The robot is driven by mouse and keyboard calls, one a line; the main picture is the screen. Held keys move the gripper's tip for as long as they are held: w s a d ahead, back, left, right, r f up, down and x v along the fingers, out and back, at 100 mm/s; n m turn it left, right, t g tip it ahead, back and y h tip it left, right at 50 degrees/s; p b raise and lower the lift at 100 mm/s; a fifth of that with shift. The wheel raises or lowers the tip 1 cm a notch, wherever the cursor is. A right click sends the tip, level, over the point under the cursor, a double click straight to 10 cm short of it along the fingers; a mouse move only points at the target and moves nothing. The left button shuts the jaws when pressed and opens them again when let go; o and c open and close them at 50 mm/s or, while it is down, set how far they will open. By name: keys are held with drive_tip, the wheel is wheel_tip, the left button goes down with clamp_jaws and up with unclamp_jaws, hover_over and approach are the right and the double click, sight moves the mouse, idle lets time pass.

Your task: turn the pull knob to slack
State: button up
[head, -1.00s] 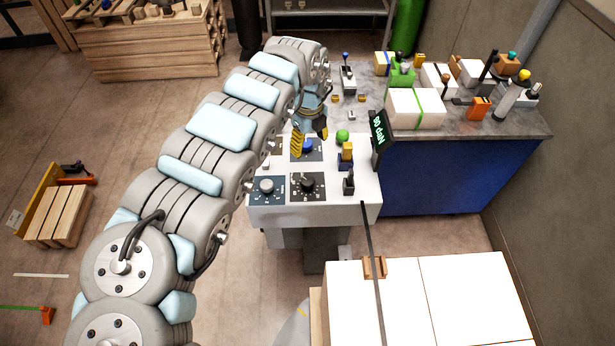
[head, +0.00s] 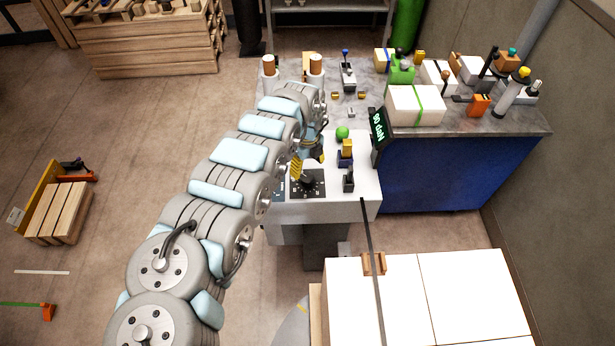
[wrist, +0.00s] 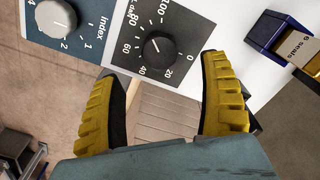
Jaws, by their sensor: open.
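The pull knob (head: 308,182) is a small black knob on a dark dial plate at the front of the white console. In the wrist view the knob (wrist: 157,46) has a 0 to 100 scale around it, and its pale mark seems to point toward the high numbers. My gripper (head: 308,162) is just behind and above this dial in the head view. In the wrist view my gripper (wrist: 163,74) has its two yellow fingers spread, with nothing between them and the knob beyond their tips. A display (head: 378,128) appears to read 90 daN.
An Index knob (wrist: 55,16) sits beside the dial. A blue and yellow seal block (head: 345,152), a black lever (head: 348,180) and a green button (head: 342,132) stand to the right. White reams (head: 425,300) lie in front, with a dark strap (head: 372,240) running over them.

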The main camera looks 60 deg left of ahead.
sight(307, 177)
wheel_tip(307, 177, down, 5)
drive_tip(key=shift+w+f, duration=0.1)
drive_tip(key=shift+f+b, duration=0.3)
drive_tip(key=shift+f, duration=0.2)
drive_tip(key=c, duration=1.2)
drive_tip(key=shift+c, duration=0.2)
